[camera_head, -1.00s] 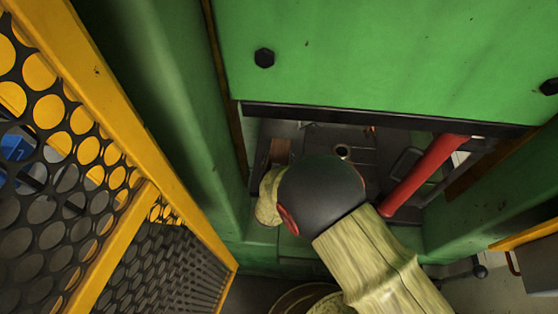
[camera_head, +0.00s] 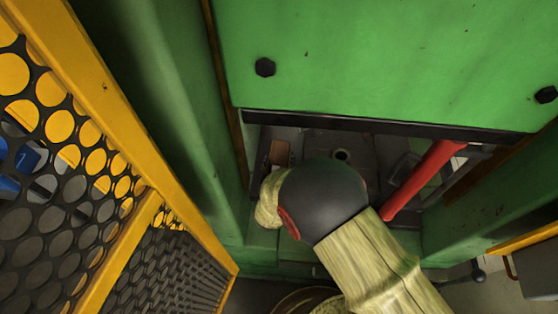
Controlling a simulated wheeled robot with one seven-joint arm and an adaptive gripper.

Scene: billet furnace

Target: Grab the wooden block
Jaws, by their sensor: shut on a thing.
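A small brown piece (camera_head: 279,153), which looks like the wooden block, shows inside the opening under the green panel, just beyond my arm's pale covered section. Its lower part is hidden by my arm. My arm reaches into the opening from the lower right, and its dark round joint blocks the view. My gripper is hidden behind the arm, so its fingers and any contact with the brown piece cannot be seen.
A green panel (camera_head: 380,60) with black bolts hangs over the opening. A red bar (camera_head: 425,180) slants on the right side. A yellow frame with dark perforated mesh (camera_head: 60,190) stands at the left. Green walls flank the opening closely.

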